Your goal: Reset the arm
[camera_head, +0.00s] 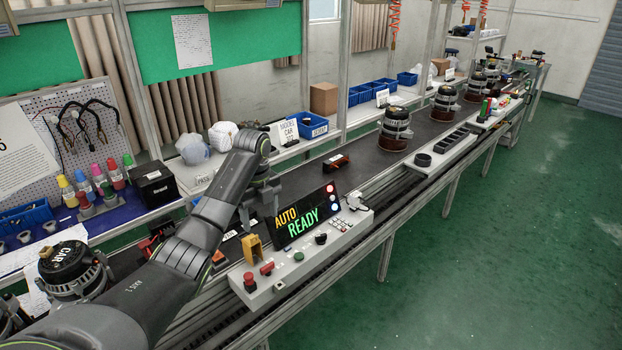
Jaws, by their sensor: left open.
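My left arm reaches in from the lower left over the conveyor line. Its gripper (259,212) points down, open, with its two fingers apart and nothing seen between them. It is just behind the control panel (305,262), whose display (303,215) reads "AUTO READY". From this view I cannot tell how high the fingertips are above the belt. My right arm and gripper are not in view.
Alternators (396,128) stand along the dark belt (350,168) toward the back right. A small dark red part (336,163) lies on the belt. Another alternator (70,269) is at lower left. Blue bins (312,126) line the back shelf. Green floor (500,240) is clear at right.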

